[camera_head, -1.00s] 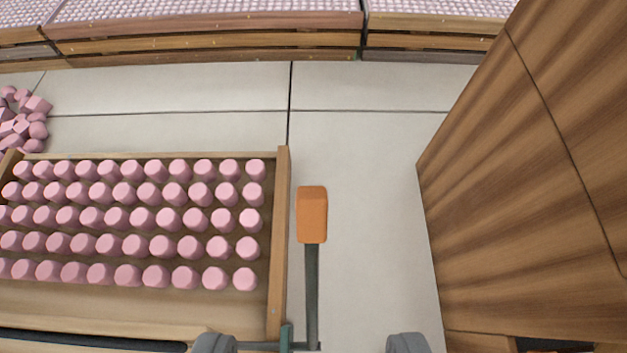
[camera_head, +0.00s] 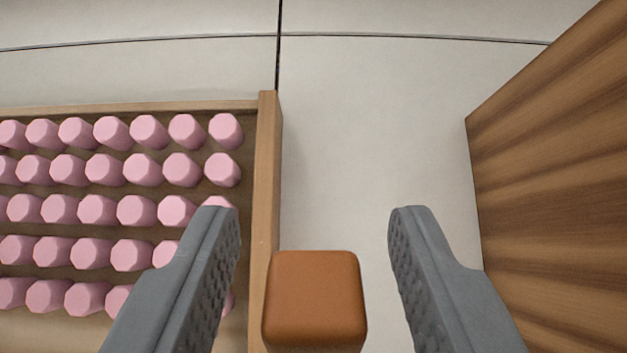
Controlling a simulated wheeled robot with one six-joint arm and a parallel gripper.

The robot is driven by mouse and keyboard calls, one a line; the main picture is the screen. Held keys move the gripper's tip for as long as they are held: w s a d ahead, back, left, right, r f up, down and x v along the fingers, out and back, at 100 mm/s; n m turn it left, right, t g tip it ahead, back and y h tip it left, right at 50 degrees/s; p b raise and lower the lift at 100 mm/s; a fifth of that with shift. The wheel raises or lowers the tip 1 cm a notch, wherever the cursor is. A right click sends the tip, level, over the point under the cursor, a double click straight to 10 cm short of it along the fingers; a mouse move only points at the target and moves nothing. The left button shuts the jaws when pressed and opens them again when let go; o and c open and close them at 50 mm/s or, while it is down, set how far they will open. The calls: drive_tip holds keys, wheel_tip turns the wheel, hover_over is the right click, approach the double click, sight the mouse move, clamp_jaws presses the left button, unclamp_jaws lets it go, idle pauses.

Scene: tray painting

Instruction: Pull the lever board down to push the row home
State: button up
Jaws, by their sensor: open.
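The lever's orange block-shaped handle (camera_head: 315,295) stands at the lower middle of the view, just right of the tray's side wall. My gripper (camera_head: 312,215) is open, with one grey finger on each side of the handle and a gap on both sides. Neither finger appears to touch it. The wooden tray (camera_head: 265,180) at the left holds several rows of pink pegs (camera_head: 145,170). My left finger hides some of the pegs and part of the tray. The lever's dark rod and the board are not visible now.
A large wooden cabinet-like block (camera_head: 560,180) stands at the right. Pale tiled floor (camera_head: 370,120) lies clear between it and the tray. The tray wall runs close beside the handle and my left finger.

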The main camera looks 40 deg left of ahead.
drive_tip(key=shift+w+a+f, duration=0.15)
drive_tip(key=shift+w+f, duration=0.1)
drive_tip(key=shift+f, duration=0.05)
clamp_jaws()
